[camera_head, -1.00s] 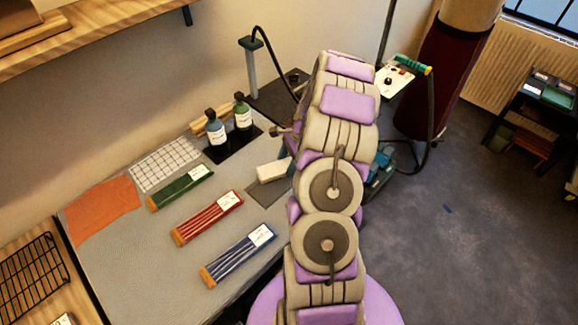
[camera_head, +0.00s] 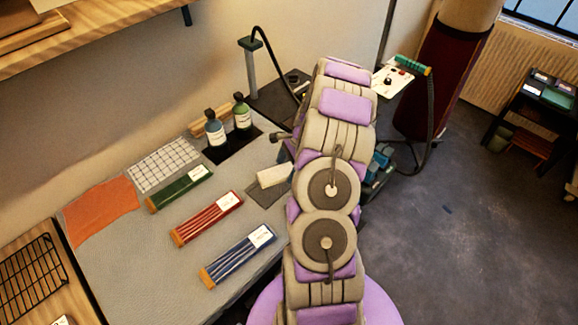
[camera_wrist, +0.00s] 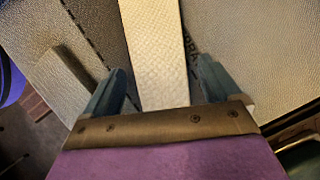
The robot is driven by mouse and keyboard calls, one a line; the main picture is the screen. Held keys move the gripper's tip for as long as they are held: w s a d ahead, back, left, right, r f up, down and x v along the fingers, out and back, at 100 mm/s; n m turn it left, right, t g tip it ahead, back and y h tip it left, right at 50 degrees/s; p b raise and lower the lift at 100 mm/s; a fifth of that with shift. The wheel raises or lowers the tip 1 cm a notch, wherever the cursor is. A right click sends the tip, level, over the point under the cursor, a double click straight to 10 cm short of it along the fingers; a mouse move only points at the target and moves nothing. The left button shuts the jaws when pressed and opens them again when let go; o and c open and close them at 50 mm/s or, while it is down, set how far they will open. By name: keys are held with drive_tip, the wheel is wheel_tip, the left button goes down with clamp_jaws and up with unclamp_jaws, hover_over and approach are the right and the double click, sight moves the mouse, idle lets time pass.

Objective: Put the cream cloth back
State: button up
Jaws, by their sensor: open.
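The cream cloth (camera_head: 274,175) is a pale, narrow folded piece over a dark mat (camera_head: 262,195) on the grey table, just left of my arm. In the wrist view the cream cloth (camera_wrist: 155,50) is a textured strip running between the two dark teal fingers. My gripper (camera_wrist: 160,75) is open, with one finger on each side of the strip and a gap visible on the left. My arm hides most of the gripper in the head view. I cannot tell whether either finger touches the cloth.
Green (camera_head: 180,189), red (camera_head: 207,218) and blue (camera_head: 238,256) labelled bundles lie left of the mat. Two bottles (camera_head: 216,130) stand on a dark pad behind. An orange cloth (camera_head: 102,211) and a white grid sheet (camera_head: 163,164) lie farther left. A shelf (camera_head: 90,35) overhangs the upper left.

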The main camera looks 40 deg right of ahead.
drive_tip(key=shift+r, duration=0.1)
drive_tip(key=p+v, duration=0.2)
drive_tip(key=v, duration=1)
drive_tip(key=s+a+r+n+g, duration=0.1)
drive_tip(key=a+r+n, duration=0.5)
drive_tip(key=a, duration=0.6)
drive_tip(key=s+a+r+n+g, duration=0.15)
drive_tip(key=a+r+n, duration=0.45)
drive_tip(key=a, duration=0.6)
drive_tip(key=s+a+r+n+h, duration=0.2)
drive_tip(key=s+a+n, duration=0.3)
drive_tip(key=s, duration=0.5)
drive_tip(key=s+a+r+n+g+h, duration=0.1)
drive_tip(key=s+a+n, duration=0.4)
drive_tip(key=s, duration=0.5)
drive_tip(key=shift+s+a+r+h, duration=0.35)
drive_tip(key=shift+a+r+h, duration=0.3)
drive_tip(key=shift+a, duration=0.55)
